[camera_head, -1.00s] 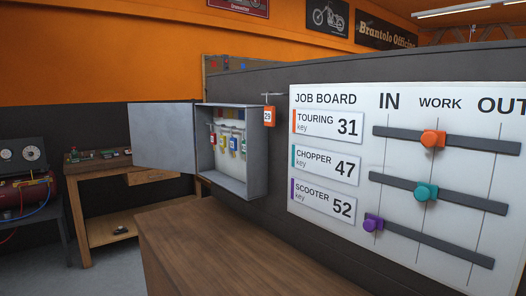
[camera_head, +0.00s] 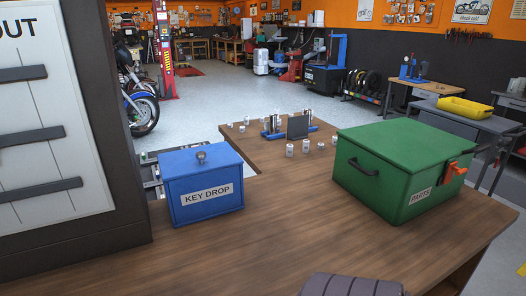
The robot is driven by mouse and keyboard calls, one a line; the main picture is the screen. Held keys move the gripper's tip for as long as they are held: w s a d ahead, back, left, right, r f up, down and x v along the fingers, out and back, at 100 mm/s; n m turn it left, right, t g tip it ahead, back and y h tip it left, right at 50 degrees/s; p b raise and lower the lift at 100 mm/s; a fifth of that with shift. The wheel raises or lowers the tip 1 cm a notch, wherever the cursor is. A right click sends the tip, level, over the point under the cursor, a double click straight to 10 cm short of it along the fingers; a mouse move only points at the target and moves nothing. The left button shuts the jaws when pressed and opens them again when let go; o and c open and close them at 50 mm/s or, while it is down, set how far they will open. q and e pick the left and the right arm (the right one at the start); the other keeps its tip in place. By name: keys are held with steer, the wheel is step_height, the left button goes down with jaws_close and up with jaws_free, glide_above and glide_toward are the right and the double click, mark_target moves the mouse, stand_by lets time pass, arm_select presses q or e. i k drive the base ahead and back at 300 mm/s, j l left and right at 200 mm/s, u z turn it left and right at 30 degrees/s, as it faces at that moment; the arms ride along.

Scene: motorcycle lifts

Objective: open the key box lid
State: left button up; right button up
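A blue box (camera_head: 202,191) labelled "KEY DROP" stands on the wooden counter at left centre. The inside of the box is hidden by the lid. The grey wall cabinet with the hanging keys is out of view now.
A dark wall with the job board (camera_head: 45,120) borders the left. Small white cups (camera_head: 290,150) stand behind. The counter between the boxes is clear.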

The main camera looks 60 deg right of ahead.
mark_target(202, 159)
steer(key=z, duration=1.6)
steer(key=k+j+u, duration=0.2)
steer(key=u, duration=0.2)
steer(key=k+j+u, duration=0.4)
steer(key=i+l, duration=0.05)
steer(key=l, duration=0.05)
